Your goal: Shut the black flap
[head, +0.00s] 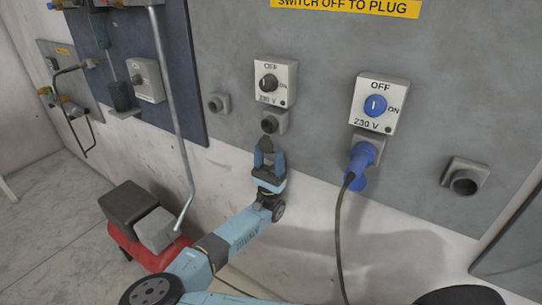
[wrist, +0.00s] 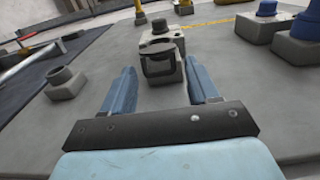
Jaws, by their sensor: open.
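A socket (head: 275,122) with a dark round front sits on the grey panel below the left OFF switch. In the wrist view its dark flap (wrist: 157,66) shows at the front of the socket, seemingly standing out from it; its exact angle is hard to tell. My gripper (head: 266,148) is just below this socket, pointing up at it. Its two blue fingers are apart with nothing held. In the wrist view the flap and socket lie ahead, between the fingertip lines. I cannot tell whether a finger touches the flap.
Right of my gripper, a blue plug (head: 361,163) with a hanging cable sits under a switch with a blue knob (head: 375,106). Bare round sockets stand at left (head: 218,103) and right (head: 465,181).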

